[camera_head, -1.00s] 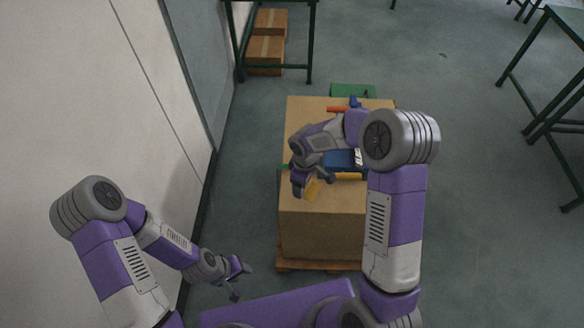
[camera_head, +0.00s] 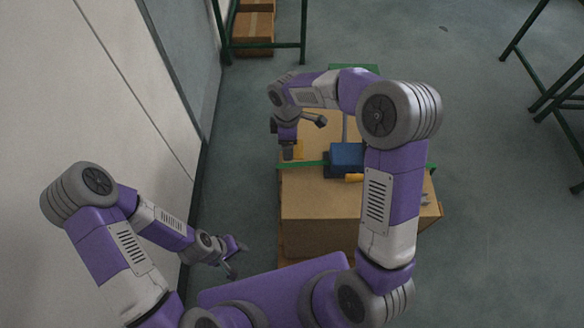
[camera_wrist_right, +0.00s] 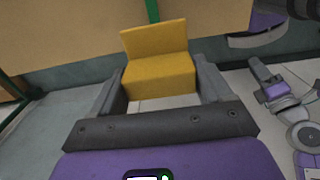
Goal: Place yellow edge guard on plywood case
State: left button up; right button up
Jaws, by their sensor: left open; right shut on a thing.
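The yellow edge guard (camera_head: 299,148), an L-shaped piece, is held in my right gripper (camera_head: 290,153). In the right wrist view the guard (camera_wrist_right: 158,72) sits between both fingers, one flange standing up toward the case. The plywood case (camera_head: 322,215) stands in front of me, and its plywood face (camera_wrist_right: 75,38) fills the top of the wrist view. In the head view the guard is near the case's left edge, close to the green strap (camera_head: 311,163). I cannot tell whether it touches the case. My left gripper (camera_head: 234,257) is open and empty, low at the case's front left.
A blue tool (camera_head: 347,157) and a yellow-handled item (camera_head: 354,178) lie on the case top. A wall (camera_head: 110,70) runs along the left. Green-framed tables stand at the back left and right. The floor right of the case is clear.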

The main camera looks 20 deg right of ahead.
jog(key=shift+w+f+b, duration=0.15)
jog(key=shift+f+b, duration=0.3)
jog(key=shift+f, duration=0.5)
pick_arm(q)
notch_tip(320, 180, down, 4)
jog(key=b, duration=0.2)
jog(key=shift+w+f+b, duration=0.15)
jog(key=shift+b, duration=0.15)
pick_arm(e)
notch_tip(320, 180, down, 10)
jog(key=shift+r, duration=0.1)
jog(key=shift+f, duration=0.25)
jog(key=o, duration=1.1)
jog(key=shift+c, duration=0.2)
pick_arm(q)
jog(key=shift+f, duration=0.1)
pick_arm(e)
jog(key=shift+r, duration=0.15)
pick_arm(q)
notch_tip(320, 180, up, 3)
jog(key=p, duration=0.3)
pick_arm(e)
notch_tip(320, 180, up, 12)
jog(key=shift+r, duration=0.1)
